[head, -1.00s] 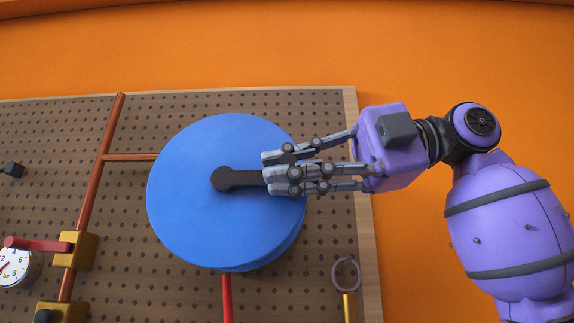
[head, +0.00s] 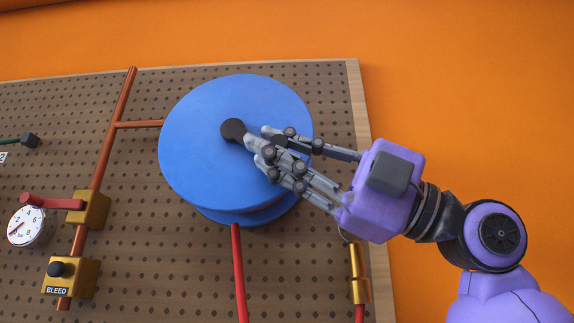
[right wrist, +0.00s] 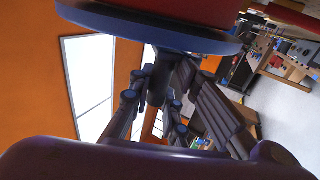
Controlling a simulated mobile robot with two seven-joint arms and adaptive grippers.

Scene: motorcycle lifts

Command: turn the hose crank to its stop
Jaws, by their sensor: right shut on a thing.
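The hose crank (head: 232,130) has a black round hub at the middle of a big blue reel (head: 195,165) on the pegboard. Its arm runs to the lower right and is mostly hidden by my fingers. My right gripper (head: 264,144) is shut on the crank handle, in front of the reel face. In the right wrist view the fingers close around a dark part of the crank (right wrist: 158,86), just below the blue reel rim (right wrist: 150,31). My left gripper is not in view.
A red hose (head: 238,270) hangs below the reel. To the left are a copper pipe (head: 111,140), a red lever (head: 52,203), a gauge (head: 26,226) and a brass block marked BLEED (head: 71,278). A brass fitting (head: 359,273) is below my right wrist. The orange wall at right is clear.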

